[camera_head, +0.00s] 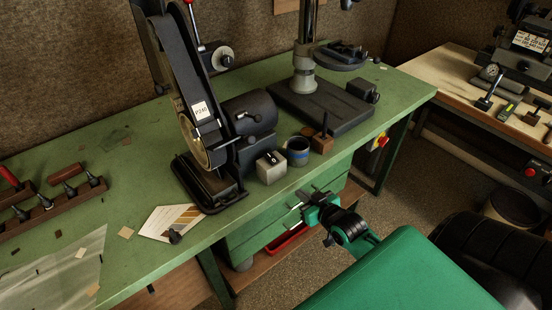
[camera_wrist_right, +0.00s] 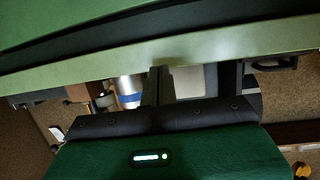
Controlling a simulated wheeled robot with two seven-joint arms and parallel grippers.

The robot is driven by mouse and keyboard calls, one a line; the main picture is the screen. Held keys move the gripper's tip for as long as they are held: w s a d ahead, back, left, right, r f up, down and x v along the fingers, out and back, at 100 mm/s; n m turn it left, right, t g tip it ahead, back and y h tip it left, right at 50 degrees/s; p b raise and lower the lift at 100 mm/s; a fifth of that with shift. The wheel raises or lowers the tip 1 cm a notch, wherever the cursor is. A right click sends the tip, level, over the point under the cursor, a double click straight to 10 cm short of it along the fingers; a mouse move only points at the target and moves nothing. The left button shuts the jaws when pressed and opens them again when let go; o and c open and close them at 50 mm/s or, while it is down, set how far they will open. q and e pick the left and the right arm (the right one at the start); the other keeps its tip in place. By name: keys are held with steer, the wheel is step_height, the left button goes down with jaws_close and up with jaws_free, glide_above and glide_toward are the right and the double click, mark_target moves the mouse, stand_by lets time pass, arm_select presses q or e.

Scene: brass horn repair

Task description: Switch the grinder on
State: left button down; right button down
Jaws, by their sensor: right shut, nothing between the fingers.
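The belt grinder (camera_head: 205,120), labelled P240, stands on the green bench with its dark motor (camera_head: 250,114) to the right. A small light grey box (camera_head: 271,170) with a black switch lever on top sits in front of the motor. In the wrist view a pale block (camera_wrist_right: 187,82), probably this box, shows beside the fingers. My right gripper (camera_head: 308,203) is shut and empty, apart from the box, to its lower right near the bench's front edge. Its closed fingers (camera_wrist_right: 156,80) show in the wrist view. My left gripper is not in view.
A tin with a blue band (camera_head: 297,152) and a wooden block with an upright peg (camera_head: 322,138) stand right of the box. A drill press base (camera_head: 320,108) is behind them. A red knob (camera_head: 383,140) is at the bench's right side. Drawers (camera_head: 260,225) lie below the front edge.

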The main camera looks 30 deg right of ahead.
step_height(320, 180, up, 14)
steer(key=a+n+t+y+b, duration=0.1)
steer(key=a+t, duration=0.1)
steer(key=shift+t+y, duration=0.3)
steer(key=shift+t, duration=0.1)
steer(key=p, duration=0.3)
glide_above(276, 162)
steer(key=shift+s+f, duration=0.1)
steer(key=shift+s, duration=0.25)
steer(key=f, duration=0.2)
steer(key=shift+w+f, duration=0.3)
steer(key=shift+f, duration=0.05)
steer(key=shift+w+f, duration=0.15)
steer(key=shift+f, duration=0.65)
